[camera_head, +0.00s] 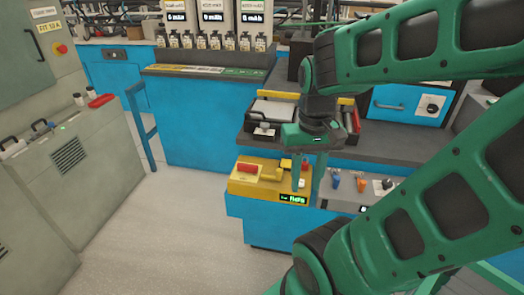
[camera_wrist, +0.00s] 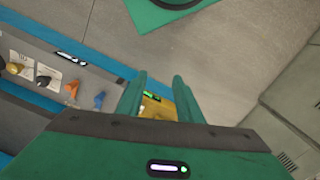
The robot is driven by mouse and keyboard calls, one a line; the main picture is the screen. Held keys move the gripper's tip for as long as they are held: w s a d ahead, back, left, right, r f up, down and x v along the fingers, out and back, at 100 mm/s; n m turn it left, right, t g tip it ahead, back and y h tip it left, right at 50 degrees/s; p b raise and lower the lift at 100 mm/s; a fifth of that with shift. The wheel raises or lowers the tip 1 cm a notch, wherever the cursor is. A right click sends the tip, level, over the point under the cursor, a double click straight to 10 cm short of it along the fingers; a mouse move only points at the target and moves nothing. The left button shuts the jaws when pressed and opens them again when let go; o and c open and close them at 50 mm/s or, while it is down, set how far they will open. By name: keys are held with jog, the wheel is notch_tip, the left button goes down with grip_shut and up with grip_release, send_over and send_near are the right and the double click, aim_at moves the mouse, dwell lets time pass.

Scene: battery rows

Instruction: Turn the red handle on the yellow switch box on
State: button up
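The yellow switch box (camera_head: 236,189) stands at the front left of the blue bench in the head view. A red handle (camera_head: 247,168) lies on a pale plate on its left part, and a small green-lit display (camera_head: 293,199) is on its front. My gripper (camera_head: 309,185) points down at the right end of the box, to the right of the red handle and apart from it. In the wrist view the fingers of my gripper (camera_wrist: 159,82) are spread and empty. Part of the yellow box (camera_wrist: 155,107) with its green display shows between them; the red handle is hidden there.
Beside the box, to the right, a grey panel (camera_head: 345,203) carries orange, blue and black knobs (camera_head: 387,184). A dark tray (camera_head: 275,113) stands on the bench behind. Grey cabinets (camera_head: 70,165) stand at left. The floor (camera_head: 165,225) between is clear.

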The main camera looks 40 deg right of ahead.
jog(key=n, duration=1.4)
send_over(246, 164)
notch_tip(246, 164, down, 4)
notch_tip(246, 164, down, 10)
jog(key=shift+s+f, duration=0.15)
jog(key=shift+f, duration=0.1)
